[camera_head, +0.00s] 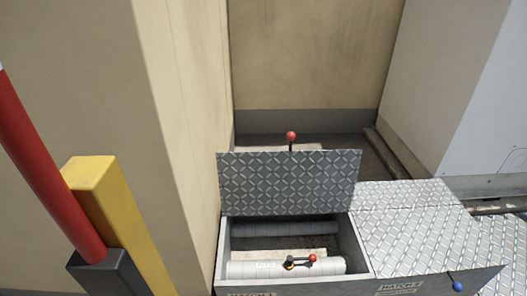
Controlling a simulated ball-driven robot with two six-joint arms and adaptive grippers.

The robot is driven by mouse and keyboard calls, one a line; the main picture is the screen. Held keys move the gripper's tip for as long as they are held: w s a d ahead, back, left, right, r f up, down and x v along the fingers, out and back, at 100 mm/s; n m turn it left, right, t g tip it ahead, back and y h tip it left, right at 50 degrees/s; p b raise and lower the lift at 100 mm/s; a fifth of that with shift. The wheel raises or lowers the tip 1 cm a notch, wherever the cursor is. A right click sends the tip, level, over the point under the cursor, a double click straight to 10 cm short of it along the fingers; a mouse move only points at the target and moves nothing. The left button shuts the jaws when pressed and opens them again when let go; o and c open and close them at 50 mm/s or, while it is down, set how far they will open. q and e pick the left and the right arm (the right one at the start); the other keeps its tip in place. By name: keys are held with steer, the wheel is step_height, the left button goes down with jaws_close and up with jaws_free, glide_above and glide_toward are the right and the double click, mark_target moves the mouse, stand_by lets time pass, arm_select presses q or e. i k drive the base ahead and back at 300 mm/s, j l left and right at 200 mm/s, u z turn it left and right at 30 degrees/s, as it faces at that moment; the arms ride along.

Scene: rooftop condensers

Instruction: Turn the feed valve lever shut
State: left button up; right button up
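The valve lever (301,261) has a red ball at its right end and a dark and yellow hub at its left end. It sits on a pale pipe (245,269) inside an open floor hatch box and lies roughly along the pipe. The pipe carries a small white label that is too small to read. The hatch lid (288,183) is diamond plate and stands raised behind the opening, with a red-ball handle (291,137) at its top edge. Neither of my grippers is in view.
A second pipe (285,228) runs at the back of the box. Closed diamond-plate covers (415,235) lie to the right, one with a blue ball (457,286). A yellow post (112,215) and a red pole (42,165) stand at left. Walls close in the back.

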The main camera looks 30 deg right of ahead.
mark_target(312, 259)
steer(key=z, duration=1.4)
steer(key=k+u, duration=0.25)
steer(key=u, duration=0.25)
steer(key=k+j, duration=0.05)
